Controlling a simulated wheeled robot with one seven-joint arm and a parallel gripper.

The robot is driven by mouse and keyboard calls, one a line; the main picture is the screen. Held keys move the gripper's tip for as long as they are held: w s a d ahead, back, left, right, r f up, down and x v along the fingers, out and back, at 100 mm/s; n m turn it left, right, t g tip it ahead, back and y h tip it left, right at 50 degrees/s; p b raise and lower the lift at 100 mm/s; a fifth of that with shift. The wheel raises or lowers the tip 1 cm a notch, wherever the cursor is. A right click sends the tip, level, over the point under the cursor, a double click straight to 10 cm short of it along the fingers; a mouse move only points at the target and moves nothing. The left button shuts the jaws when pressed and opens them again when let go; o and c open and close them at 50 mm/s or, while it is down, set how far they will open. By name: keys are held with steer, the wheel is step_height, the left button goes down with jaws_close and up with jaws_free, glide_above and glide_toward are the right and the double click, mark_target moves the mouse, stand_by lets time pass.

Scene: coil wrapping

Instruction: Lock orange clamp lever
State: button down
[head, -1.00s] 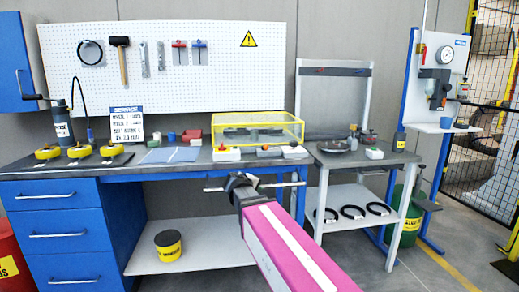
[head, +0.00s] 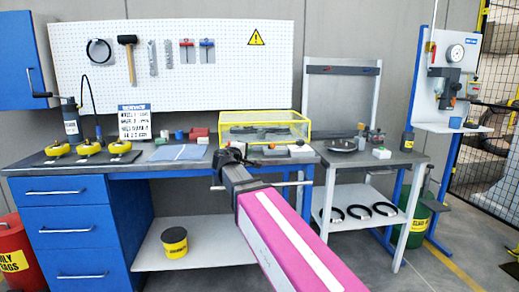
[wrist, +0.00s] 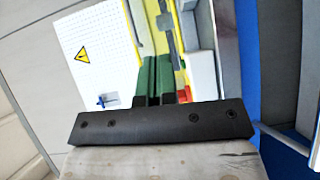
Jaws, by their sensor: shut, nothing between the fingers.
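I cannot make out an orange clamp lever in either view. My gripper (head: 231,154) is in front of the blue-legged workbench's (head: 190,168) front edge in the head view, close to the yellow-framed clear box. In the wrist view the dark fingers (wrist: 152,100) are together with nothing seen between them. Small white and red items (head: 275,151) sit at the bench front beside the box, too small to identify; my gripper hides part of that edge.
The yellow-framed clear box (head: 264,127) stands at the bench's right end. Several yellow-and-black discs (head: 88,148) are at the left. A side table (head: 372,158) with small parts adjoins on the right. A black-and-yellow tub (head: 174,242) sits on the lower shelf.

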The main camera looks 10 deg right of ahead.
steer(key=s+d+x, duration=0.1)
steer(key=d+x, duration=0.1)
steer(key=x, duration=1)
steer(key=shift+s+d, duration=0.2)
steer(key=shift+d+f, duration=0.1)
steer(key=shift+f, duration=0.05)
